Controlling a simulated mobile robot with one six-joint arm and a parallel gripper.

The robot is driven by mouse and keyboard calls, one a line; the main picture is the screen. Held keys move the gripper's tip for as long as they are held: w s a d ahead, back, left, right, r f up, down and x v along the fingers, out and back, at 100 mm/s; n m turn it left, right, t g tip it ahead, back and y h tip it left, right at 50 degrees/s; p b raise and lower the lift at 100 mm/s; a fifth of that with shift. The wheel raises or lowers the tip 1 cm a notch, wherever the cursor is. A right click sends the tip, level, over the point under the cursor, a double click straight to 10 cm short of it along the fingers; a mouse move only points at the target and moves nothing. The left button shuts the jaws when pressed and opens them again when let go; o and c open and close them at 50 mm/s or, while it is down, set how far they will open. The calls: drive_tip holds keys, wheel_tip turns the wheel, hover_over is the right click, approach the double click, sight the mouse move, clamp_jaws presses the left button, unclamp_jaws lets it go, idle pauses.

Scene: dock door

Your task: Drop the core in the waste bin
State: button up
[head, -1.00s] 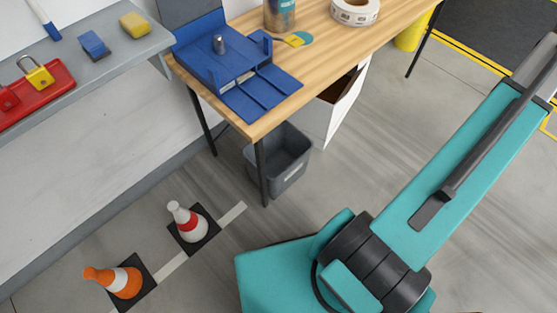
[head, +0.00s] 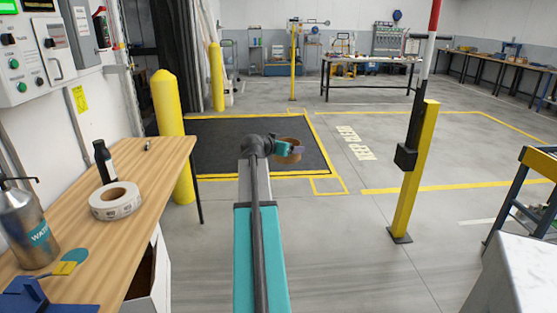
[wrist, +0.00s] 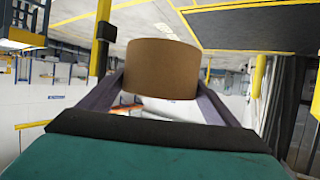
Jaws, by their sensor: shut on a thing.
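The core (wrist: 162,70), a short brown cardboard tube, fills the upper middle of the wrist view. It also shows small in the head view (head: 288,157), at the end of my outstretched arm. My gripper (wrist: 160,88) is shut on it, with one dark finger on each side. In the head view my gripper (head: 291,150) is held out in the air, with the black floor mat behind it. The waste bin is not in view now.
Yellow bollards (head: 168,120) and a barrier post (head: 414,170) stand around. The middle floor is clear.

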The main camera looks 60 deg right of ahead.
drive_tip(key=w+a+f+n+t+y, duration=0.15)
drive_tip(key=w+a+n+t, duration=0.35)
drive_tip(key=w+a, duration=1)
drive_tip(key=w+a+f+n+t+y, duration=0.15)
drive_tip(key=w+a+n+t, duration=0.3)
drive_tip(key=w+a, duration=1.1)
drive_tip(key=w+a+n+t+y, duration=0.1)
drive_tip(key=w+a+n+y, duration=0.2)
drive_tip(key=a, duration=1)
drive_tip(key=w+a+r+n+t+y, duration=0.1)
drive_tip(key=w+a+y, duration=0.3)
drive_tip(key=a, duration=0.9)
drive_tip(key=w+a+r+n+t+y, duration=0.1)
drive_tip(key=w+a+n+t+y, duration=0.1)
drive_tip(key=a, duration=1.1)
drive_tip(key=shift+w+a+n+y, duration=0.25)
drive_tip(key=shift+w+n+y, duration=0.45)
drive_tip(key=shift+w+n, duration=0.55)
drive_tip(key=shift+s+f, duration=0.1)
drive_tip(key=shift+s, duration=0.05)
